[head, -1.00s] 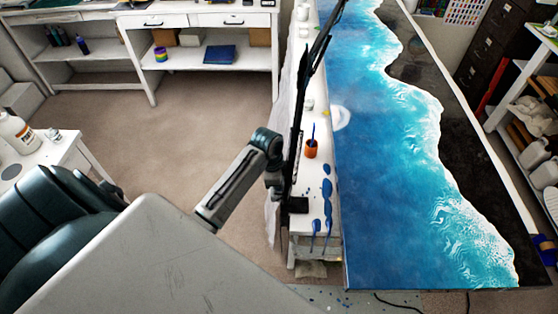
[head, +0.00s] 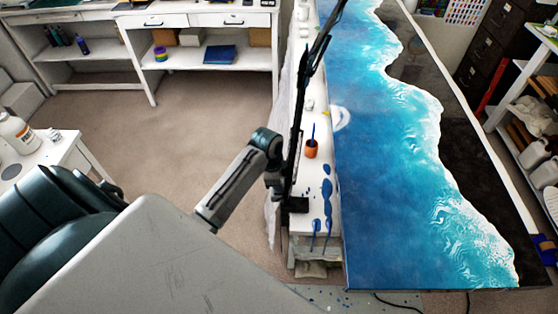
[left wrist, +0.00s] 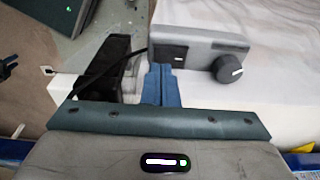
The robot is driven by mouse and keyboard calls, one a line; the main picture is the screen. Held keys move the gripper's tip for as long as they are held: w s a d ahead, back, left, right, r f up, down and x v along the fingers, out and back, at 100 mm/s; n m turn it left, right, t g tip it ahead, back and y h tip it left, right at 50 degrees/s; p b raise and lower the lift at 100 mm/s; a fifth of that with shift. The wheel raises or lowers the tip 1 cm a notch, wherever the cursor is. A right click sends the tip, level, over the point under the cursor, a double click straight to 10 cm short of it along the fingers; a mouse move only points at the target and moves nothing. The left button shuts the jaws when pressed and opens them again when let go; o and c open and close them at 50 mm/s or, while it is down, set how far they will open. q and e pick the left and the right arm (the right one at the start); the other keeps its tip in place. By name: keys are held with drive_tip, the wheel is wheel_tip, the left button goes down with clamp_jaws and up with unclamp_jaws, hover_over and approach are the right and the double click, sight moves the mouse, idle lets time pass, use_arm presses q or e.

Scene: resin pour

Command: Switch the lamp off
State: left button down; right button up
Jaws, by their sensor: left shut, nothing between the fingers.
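The lamp's black jointed arm (head: 318,60) rises beside the long white bench in the head view; its light head is not clearly seen. In the left wrist view a grey control box (left wrist: 205,50) carries a black round knob (left wrist: 229,69) and a small dark switch panel (left wrist: 179,58) with a white mark. My left gripper (left wrist: 161,85) is shut and empty, its blue fingertips at the box's front edge just below the switch panel. I cannot tell if they touch. In the head view my left gripper (head: 275,186) is beside the lamp's pole. My right gripper is not in view.
A blue and white resin table (head: 390,180) lies right of the narrow bench. An orange cup (head: 311,149) and blue spills are on the bench. A black cable (left wrist: 118,63) runs from the control box. Open floor (head: 190,130) lies to the left.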

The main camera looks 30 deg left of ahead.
use_arm(q)
drive_tip(key=shift+f+b, duration=0.35)
drive_tip(key=shift+f, duration=0.5)
idle(0.5)
drive_tip(key=shift+r, duration=0.1)
drive_tip(key=shift+r+p, duration=1.05)
drive_tip(key=shift+r, duration=2.4)
drive_tip(key=shift+f, duration=0.1)
